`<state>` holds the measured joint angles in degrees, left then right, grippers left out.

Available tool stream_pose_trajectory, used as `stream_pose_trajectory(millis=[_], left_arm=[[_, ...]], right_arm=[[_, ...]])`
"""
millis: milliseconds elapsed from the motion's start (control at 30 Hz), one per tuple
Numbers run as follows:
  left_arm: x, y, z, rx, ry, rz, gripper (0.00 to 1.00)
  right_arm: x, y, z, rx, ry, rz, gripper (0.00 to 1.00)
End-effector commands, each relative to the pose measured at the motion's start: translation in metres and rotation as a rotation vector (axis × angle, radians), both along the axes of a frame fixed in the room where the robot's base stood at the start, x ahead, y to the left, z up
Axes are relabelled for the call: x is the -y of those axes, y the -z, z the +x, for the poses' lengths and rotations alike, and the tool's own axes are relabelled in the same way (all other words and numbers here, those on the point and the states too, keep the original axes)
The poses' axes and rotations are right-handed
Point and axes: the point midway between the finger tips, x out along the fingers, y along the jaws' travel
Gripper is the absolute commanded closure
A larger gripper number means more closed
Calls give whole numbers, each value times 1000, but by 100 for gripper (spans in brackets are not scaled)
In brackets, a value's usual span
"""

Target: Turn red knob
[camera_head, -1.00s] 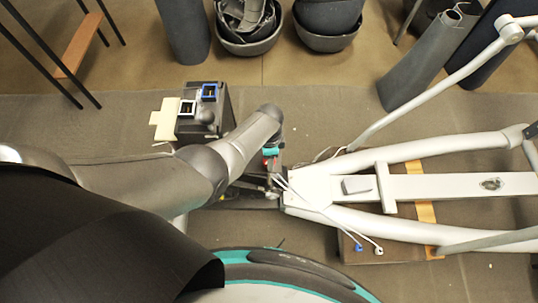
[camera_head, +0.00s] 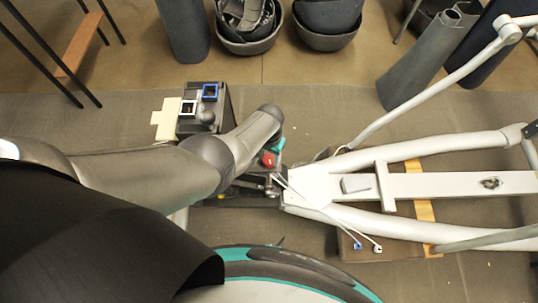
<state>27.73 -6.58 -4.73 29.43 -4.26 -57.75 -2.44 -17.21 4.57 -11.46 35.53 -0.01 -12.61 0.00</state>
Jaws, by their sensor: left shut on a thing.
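The red knob (camera_head: 267,159) shows as a small red patch at the middle of the picture, just below my left forearm. It sits by the dark mechanism left of the white frame's end. My left arm comes in from the left and bends over it. My left gripper (camera_head: 271,163) is at the knob and shut on it; the fingers are small and partly hidden by the wrist and its teal band. My right gripper is not in view.
A white tubular frame (camera_head: 440,186) fills the right side, with thin cables at its left end. A dark box with blue-rimmed and white-rimmed sockets (camera_head: 210,92) stands behind my arm. Dark bowls (camera_head: 327,38) and rolled sheets (camera_head: 425,62) stand at the back.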

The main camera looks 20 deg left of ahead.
Motion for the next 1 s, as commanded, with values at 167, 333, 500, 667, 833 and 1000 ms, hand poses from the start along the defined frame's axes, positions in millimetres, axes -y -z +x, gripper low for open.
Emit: stream_pose_trajectory(millis=[167,333,500,667,833,1000], left_arm=[[1,1,-1,0,-171,-2,100],[1,1,-1,-1,-332,-3,100],[1,1,0,0,-493,-3,100],[1,1,0,1,-640,-2,100],[1,1,0,-1,-782,-3,100],[1,1,0,0,-894,-2,100]], right_arm=[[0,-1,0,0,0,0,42],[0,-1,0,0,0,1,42],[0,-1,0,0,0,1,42],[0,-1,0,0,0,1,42],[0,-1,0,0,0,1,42],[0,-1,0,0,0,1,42]])
